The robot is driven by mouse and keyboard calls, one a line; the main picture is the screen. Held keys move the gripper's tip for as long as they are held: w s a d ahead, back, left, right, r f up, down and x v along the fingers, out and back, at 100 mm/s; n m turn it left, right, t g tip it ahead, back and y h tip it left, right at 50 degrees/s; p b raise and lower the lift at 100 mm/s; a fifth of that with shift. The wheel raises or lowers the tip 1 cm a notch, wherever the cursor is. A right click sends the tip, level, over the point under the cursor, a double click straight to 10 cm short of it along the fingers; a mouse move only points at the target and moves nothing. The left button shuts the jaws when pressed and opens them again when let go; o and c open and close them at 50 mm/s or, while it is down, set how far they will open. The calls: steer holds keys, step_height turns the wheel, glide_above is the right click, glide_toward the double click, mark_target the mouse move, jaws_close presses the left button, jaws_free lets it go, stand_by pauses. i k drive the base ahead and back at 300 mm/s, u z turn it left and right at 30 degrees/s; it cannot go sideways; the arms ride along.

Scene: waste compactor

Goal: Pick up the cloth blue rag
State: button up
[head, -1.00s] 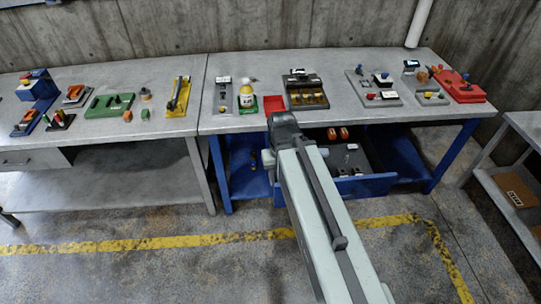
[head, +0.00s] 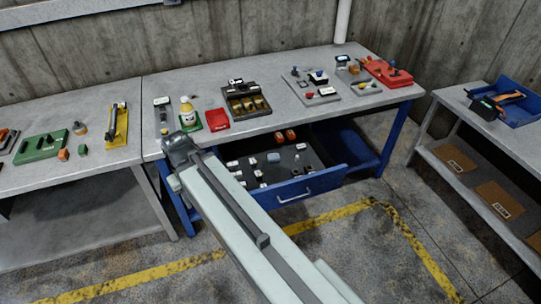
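I cannot make out a cloth blue rag for certain in the head view. A small grey-blue item (head: 273,157) lies among white pieces in the open drawer (head: 310,187), too small to identify. My pale arm reaches up from the bottom of the picture to a dark joint at the bench's front edge. My gripper does not show; the arm seems to hide it.
A blue tray (head: 518,104) with orange and black tools stands on the cart (head: 490,130) at right. Boxed kits and a red case (head: 388,73) are on the bench. The open drawer juts out in front. The floor inside the yellow line (head: 335,215) looks clear.

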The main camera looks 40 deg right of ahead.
mark_target(273, 158)
steer(key=i, duration=1.35)
